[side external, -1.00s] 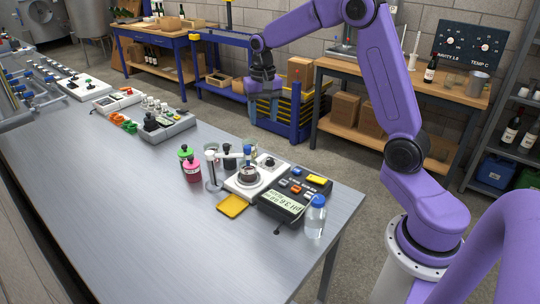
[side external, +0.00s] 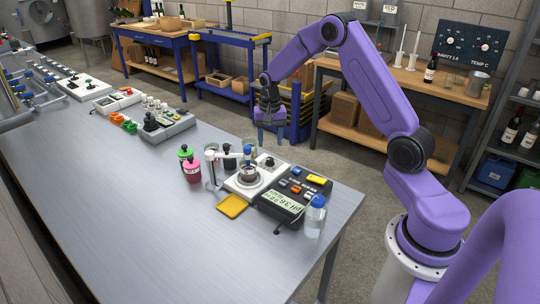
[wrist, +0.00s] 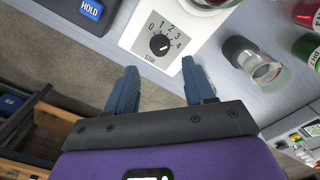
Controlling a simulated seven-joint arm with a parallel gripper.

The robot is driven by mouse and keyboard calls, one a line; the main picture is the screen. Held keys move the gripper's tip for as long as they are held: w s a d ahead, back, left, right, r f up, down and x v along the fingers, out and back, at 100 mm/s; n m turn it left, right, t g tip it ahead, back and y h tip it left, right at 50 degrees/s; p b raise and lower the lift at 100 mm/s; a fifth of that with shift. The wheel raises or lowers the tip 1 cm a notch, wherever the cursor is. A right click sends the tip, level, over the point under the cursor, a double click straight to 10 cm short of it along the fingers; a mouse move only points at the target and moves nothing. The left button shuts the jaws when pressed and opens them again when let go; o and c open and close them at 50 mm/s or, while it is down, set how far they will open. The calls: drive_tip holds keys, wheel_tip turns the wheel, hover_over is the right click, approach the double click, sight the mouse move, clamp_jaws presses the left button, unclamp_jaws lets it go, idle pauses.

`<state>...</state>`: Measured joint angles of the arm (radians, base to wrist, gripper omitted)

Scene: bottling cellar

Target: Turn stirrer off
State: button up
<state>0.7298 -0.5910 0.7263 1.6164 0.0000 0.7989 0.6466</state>
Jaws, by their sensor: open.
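The stirrer (side external: 242,185) is a white box near the table's right end, with a beaker (side external: 248,175) on its round top plate. I cannot tell for sure which number the knob points to. The knob also shows in the side view (side external: 269,162), at the stirrer's far end. My gripper (side external: 271,132) is open and empty, above and beyond the knob. In the wrist view its fingers (wrist: 158,72) point toward the knob, apart from it.
A black pH meter (side external: 294,195) stands right beside the stirrer, with a blue-capped bottle (side external: 314,217) by it. A probe stand (side external: 212,170), a pink bottle (side external: 193,171) and a small clear jar (wrist: 262,66) stand close by. The table's front left is clear.

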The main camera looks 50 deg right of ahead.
sight(270, 159)
wheel_tip(270, 159, down, 7)
drive_tip(key=shift+r, duration=0.15)
clamp_jaws()
